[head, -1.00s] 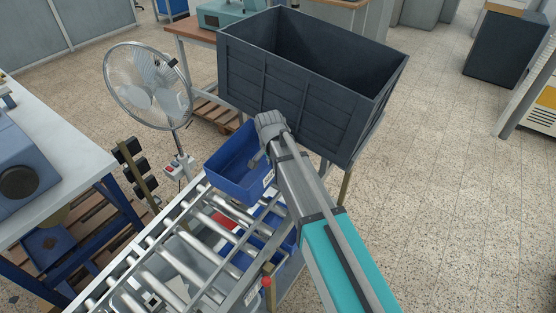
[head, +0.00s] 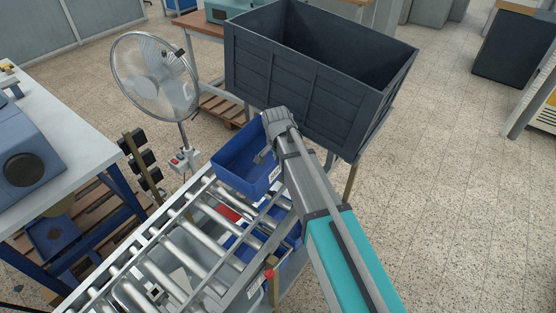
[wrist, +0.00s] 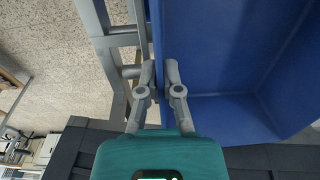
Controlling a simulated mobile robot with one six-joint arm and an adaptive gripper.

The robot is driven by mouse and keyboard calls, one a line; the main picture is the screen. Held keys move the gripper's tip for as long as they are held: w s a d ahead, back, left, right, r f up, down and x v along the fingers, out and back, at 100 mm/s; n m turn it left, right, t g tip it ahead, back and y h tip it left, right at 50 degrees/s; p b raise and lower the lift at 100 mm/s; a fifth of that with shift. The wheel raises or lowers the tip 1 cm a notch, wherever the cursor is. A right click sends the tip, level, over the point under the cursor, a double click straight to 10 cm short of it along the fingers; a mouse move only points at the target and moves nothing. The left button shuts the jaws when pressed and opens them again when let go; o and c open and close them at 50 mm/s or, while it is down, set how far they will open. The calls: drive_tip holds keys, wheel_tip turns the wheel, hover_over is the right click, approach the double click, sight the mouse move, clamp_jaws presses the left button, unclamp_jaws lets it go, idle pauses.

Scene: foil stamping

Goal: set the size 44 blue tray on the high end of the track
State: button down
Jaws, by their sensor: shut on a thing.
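The blue tray (head: 243,166) is upright at the far end of the roller track (head: 185,240) in the head view, with a white label partly showing on its near side. My gripper (wrist: 160,75) is shut on the tray's side wall in the wrist view, one finger on each side. The tray (wrist: 215,55) looks empty in the part that shows. In the head view my arm hides the grip itself. I cannot tell whether the tray's base touches the rollers. The size number on the label is too small to read.
A large dark grey bin (head: 300,75) stands just beyond the tray. A fan (head: 155,75) stands at the left, near a table with a blue machine (head: 28,155). Other blue trays (head: 250,243) lie under the track.

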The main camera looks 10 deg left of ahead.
sight(280, 175)
drive_tip(key=shift+w+d+f+b, duration=0.1)
drive_tip(key=shift+f+b, duration=0.85)
drive_tip(key=shift+f, duration=0.15)
drive_tip(key=shift+w+f+b, duration=0.1)
drive_tip(key=shift+f+b, duration=0.85)
drive_tip(key=shift+f, duration=0.1)
